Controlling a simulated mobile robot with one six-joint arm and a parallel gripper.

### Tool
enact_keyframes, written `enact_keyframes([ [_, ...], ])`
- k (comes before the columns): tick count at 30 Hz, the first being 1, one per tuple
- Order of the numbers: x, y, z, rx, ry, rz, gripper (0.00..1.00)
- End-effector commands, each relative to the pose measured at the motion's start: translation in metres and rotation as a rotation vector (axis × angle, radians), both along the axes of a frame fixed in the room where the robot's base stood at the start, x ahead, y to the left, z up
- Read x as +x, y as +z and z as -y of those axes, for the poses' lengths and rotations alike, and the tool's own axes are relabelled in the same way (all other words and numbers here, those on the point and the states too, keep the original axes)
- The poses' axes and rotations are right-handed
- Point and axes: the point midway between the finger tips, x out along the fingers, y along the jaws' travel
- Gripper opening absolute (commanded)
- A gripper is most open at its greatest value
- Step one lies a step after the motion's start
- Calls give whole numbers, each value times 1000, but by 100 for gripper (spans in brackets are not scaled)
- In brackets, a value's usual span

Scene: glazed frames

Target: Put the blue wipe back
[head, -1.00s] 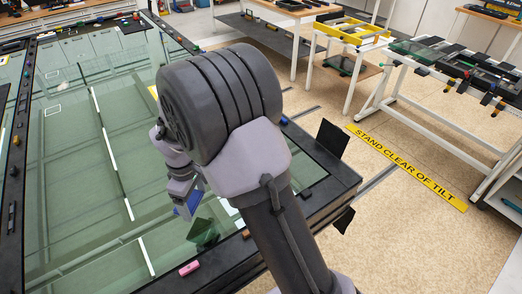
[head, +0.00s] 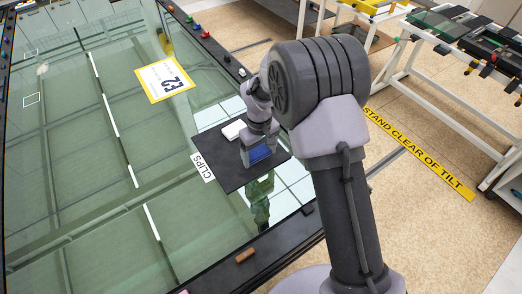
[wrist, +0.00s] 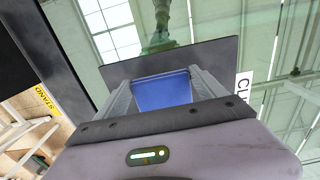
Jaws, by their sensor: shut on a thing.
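My gripper (head: 258,160) is shut on the blue wipe (head: 261,153), a small flat blue piece. In the wrist view the wipe (wrist: 164,92) shows between the two grey fingers. The gripper is over the dark mat (head: 232,178) labelled CLIPS, at the right side of the glass table. I cannot tell whether the wipe touches the mat. A white block (head: 233,129) lies on the mat, just left of my gripper and partly behind it.
A yellow-bordered E2 card (head: 165,80) lies on the glass (head: 80,190). The CLIPS label (head: 203,168) is at the mat's left edge. A brown block (head: 245,255) sits on the dark table frame (head: 275,240).

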Motion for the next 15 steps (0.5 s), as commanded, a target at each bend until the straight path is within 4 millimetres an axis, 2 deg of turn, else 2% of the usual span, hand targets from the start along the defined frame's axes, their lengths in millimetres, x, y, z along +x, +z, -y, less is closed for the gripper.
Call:
enact_keyframes([
  [1, 13, -2, -2, 0, -2, 0, 30],
  [3, 26, -3, -3, 1, -1, 1, 30],
  [5, 32, -4, -4, 0, -1, 0, 30],
  [12, 34, -39, -4, 0, 0, -1, 30],
  [15, 34, -38, -5, 1, 0, 1, 30],
])
